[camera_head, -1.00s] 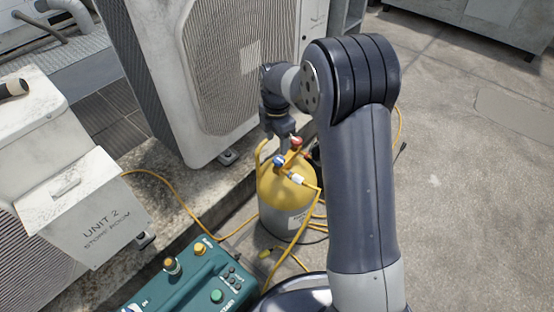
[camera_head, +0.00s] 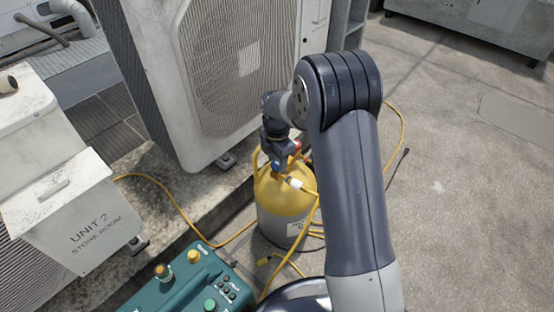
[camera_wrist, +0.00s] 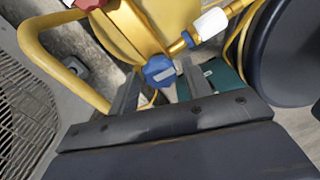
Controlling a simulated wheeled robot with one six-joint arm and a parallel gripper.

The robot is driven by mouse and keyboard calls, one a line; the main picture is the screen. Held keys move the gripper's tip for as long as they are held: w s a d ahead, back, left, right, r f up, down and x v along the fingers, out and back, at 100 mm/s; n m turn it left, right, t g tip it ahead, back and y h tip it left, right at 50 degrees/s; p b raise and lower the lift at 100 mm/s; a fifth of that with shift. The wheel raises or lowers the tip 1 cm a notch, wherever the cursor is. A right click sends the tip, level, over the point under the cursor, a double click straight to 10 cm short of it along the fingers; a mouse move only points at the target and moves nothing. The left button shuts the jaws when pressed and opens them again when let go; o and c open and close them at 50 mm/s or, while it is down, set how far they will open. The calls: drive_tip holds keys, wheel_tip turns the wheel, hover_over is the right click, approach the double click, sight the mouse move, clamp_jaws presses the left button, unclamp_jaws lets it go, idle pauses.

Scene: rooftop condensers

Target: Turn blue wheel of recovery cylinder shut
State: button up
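The recovery cylinder (camera_head: 283,195) is yellow on top and grey below, and stands upright on the roof floor. Its blue wheel (camera_head: 277,167) shows just under my gripper (camera_head: 276,154) in the head view. In the wrist view the blue wheel (camera_wrist: 159,70) lies between the tips of my gripper (camera_wrist: 162,80). The fingers are apart, with a small gap showing beside the wheel; I see no clear contact.
A yellow hose (camera_head: 312,221) with a white fitting (camera_head: 296,184) leaves the valve. The cylinder's yellow handle (camera_wrist: 30,45) curves close by my gripper. A condenser (camera_head: 225,70) stands behind. A green machine (camera_head: 190,285) sits in front. Open floor (camera_head: 460,200) lies right.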

drive_tip(key=c, duration=0.8)
drive_tip(key=shift+o, duration=0.2)
